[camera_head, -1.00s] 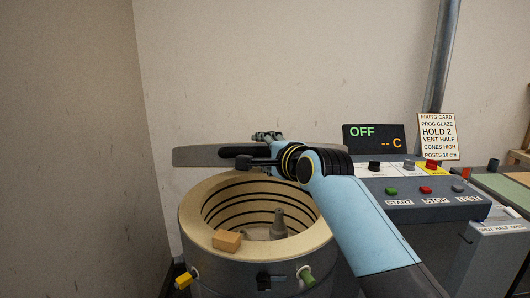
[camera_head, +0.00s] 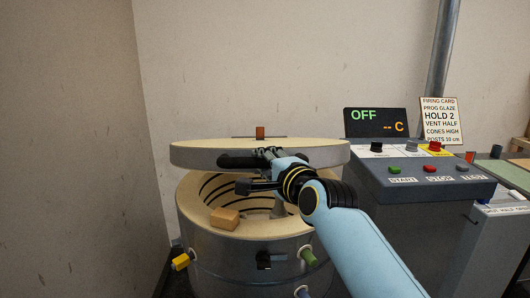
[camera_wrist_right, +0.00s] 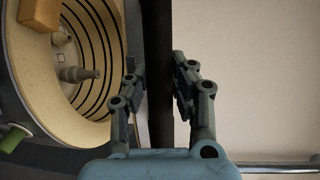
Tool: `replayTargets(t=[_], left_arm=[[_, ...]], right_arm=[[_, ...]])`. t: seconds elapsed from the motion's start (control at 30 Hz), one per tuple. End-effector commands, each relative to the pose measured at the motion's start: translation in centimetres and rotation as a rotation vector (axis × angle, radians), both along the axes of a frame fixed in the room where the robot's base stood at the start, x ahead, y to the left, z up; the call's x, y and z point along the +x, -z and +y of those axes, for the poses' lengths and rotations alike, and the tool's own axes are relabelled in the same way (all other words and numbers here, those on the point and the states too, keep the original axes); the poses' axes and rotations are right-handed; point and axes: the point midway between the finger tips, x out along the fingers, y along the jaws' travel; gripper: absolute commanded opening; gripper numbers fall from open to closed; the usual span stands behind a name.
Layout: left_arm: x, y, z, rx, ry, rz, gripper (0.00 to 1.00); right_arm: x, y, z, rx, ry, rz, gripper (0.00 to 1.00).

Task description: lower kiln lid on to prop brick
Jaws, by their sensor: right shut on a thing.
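The round kiln lid (camera_head: 195,154), cream on top with a grey metal rim, hangs above the kiln (camera_head: 222,270), with a gap at the front. My right gripper (camera_head: 268,153) is at the lid's front edge, shut on its black handle (camera_head: 238,161). In the right wrist view the fingers (camera_wrist_right: 160,85) stand on both sides of a dark bar. The tan prop brick (camera_head: 225,218) lies on the kiln's front rim, below the lid and apart from it; it also shows in the right wrist view (camera_wrist_right: 40,14). My left gripper is out of view.
A grey post (camera_head: 278,210) stands inside the kiln. Yellow (camera_head: 180,262) and green (camera_head: 309,256) plugs stick out of its front. The control box (camera_head: 420,190) and its display, reading OFF, stand at right, beside a firing card (camera_head: 440,118). A wall is close at left.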

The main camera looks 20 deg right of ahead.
Motion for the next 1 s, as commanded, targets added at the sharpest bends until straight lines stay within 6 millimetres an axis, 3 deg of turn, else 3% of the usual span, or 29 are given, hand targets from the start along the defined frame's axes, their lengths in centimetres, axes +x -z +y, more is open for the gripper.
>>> replayTargets(t=[0.03, 0.3, 0.4, 0.57, 0.9, 0.93, 1.0], left_arm=[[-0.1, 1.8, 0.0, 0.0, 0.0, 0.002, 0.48], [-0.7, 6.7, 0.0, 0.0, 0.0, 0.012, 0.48], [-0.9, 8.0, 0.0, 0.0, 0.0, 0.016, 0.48], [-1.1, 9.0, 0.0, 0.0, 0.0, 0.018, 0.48], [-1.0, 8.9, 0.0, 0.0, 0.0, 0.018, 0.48], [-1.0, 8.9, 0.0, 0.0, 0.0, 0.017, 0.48], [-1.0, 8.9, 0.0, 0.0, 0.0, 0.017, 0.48]], right_arm=[[-0.3, 2.8, 0.1, -0.002, 0.0, 0.004, 0.0], [-1.3, 10.4, 0.4, -0.002, 0.001, 0.003, 0.0], [-1.7, 12.5, 0.5, -0.002, 0.001, 0.003, 0.0], [-1.9, 13.9, 0.5, -0.002, 0.001, 0.001, 0.0], [-1.9, 13.9, 0.6, -0.002, 0.001, 0.0, 0.0], [-1.9, 13.9, 0.6, -0.002, 0.001, 0.0, 0.22], [-1.9, 13.9, 0.5, -0.002, 0.001, 0.0, 0.31]])
